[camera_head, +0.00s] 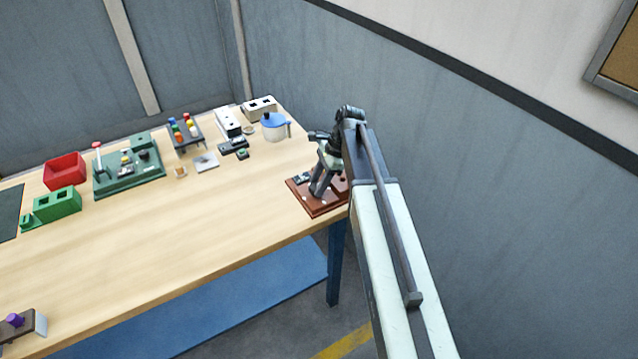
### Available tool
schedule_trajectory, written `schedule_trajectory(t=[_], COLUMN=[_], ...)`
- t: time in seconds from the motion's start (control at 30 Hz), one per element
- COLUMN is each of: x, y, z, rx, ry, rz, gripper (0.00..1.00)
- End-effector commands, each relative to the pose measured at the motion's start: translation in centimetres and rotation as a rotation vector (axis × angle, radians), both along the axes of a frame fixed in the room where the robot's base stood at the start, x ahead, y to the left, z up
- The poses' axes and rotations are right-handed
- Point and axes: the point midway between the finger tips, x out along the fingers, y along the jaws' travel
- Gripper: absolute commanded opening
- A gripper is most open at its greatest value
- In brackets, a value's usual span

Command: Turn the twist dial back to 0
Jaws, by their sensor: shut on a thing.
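A reddish-brown board (323,209) lies at the right front corner of the wooden table. My gripper (316,194) reaches down over the board from above, shut on the twist dial at the board's surface. The dial is mostly hidden by the fingers, and its pointer and scale are too small to read. A small dark part (302,179) sits on the board left of the fingers. My arm hides the right part of the board.
A blue-lidded pot (274,127) stands behind the board. Black blocks (234,146), a white plate (206,162), a colored-peg rack (187,139), a green station (130,175) and a red bin (65,171) stand farther left. The table's (190,230) front middle is clear.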

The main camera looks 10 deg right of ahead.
Motion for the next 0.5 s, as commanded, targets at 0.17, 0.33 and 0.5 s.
schedule_trajectory(t=[0.17, 0.33, 0.5], x=[0.60, 0.69, 0.80], y=[-0.09, -0.02, 0.09], z=[0.01, 0.00, -0.01], rx=[-0.002, -0.002, -0.003], ry=[-0.006, -0.005, -0.006], rz=[0.164, 0.326, 0.488], gripper=[0.02, 0.02, 0.02])
